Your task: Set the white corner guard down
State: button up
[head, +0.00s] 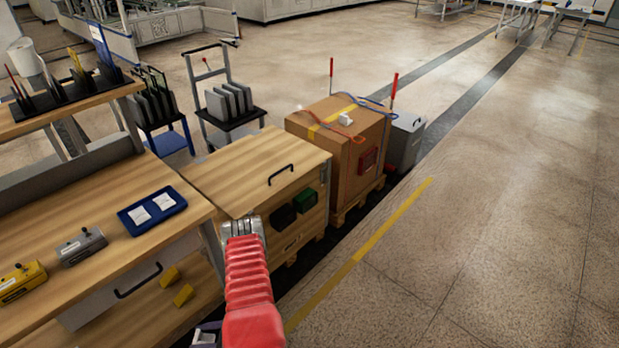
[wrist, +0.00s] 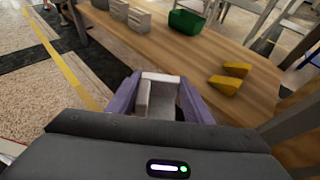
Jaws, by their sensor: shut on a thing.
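The white corner guard (wrist: 161,98) is between the purple fingers of my gripper (wrist: 158,94) in the wrist view. It is an angled piece with a flat face and a raised side, and my gripper is shut on it. I cannot make out the held guard clearly there. Another small white piece (head: 346,119) lies on top of the strapped cardboard carton (head: 335,112).
A blue tray (head: 133,222) with two white pieces lies on the wooden bench at left, beside a grey block (head: 82,246) and a yellow block (head: 22,281). Yellow wedges (head: 182,294) lie on a lower shelf. Red upright rods (head: 394,88) stand by the carton. Floor at right is clear.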

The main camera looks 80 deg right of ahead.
jog(key=w+a+r+n+g+y, duration=0.2)
jog(key=w+a+r+n+y, duration=0.1)
jog(key=a+r, duration=0.7)
jog(key=w+a+r+n+g+y, duration=0.2)
jog(key=w+a+r, duration=0.4)
jog(key=a+r, duration=0.4)
jog(key=w+a+r+n+g+y, duration=0.1)
jog(key=w+a+r+n+y, duration=0.3)
jog(key=a+r, duration=0.7)
notch_tip(320, 180, up, 3)
jog(key=shift+w+f+n+g+y, duration=0.1)
jog(key=shift+w+n+g+y, duration=0.25)
jog(key=shift+w, duration=0.25)
jog(key=shift+d, duration=0.1)
